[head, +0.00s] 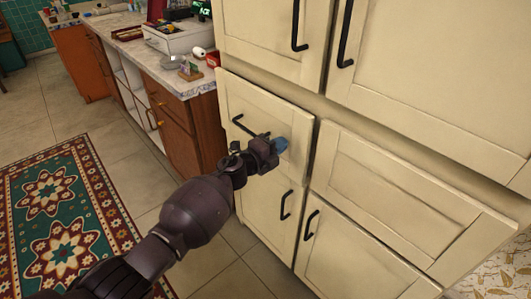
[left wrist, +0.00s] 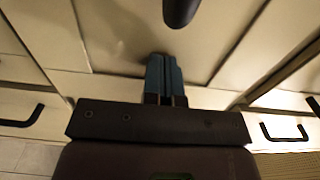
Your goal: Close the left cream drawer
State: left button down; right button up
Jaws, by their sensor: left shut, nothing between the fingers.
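The left cream drawer (head: 272,108) is in the upper left of the lower cabinet in the head view. A dark bar handle (head: 245,127) is on its front. A shadowed gap runs down its right edge; I cannot tell exactly how far it stands out. My left gripper (head: 281,145) is shut and empty, its blue fingertips at the right part of the drawer front, right of the handle. In the left wrist view the shut fingers (left wrist: 164,75) point at the cream front, with a dark handle end (left wrist: 181,10) beyond them. Contact is hard to tell. My right gripper is not in view.
A second cream drawer front (head: 390,185) is to the right. Cream doors with dark handles are below (head: 270,205) and above (head: 270,35). A brown-fronted counter (head: 175,125) with small items stands at left. A patterned rug (head: 70,205) lies on the tiled floor.

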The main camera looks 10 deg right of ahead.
pick_arm(q)
jog(key=shift+w+d+r, duration=0.3)
jog(key=shift+w+d, duration=0.2)
jog(key=shift+d, duration=0.2)
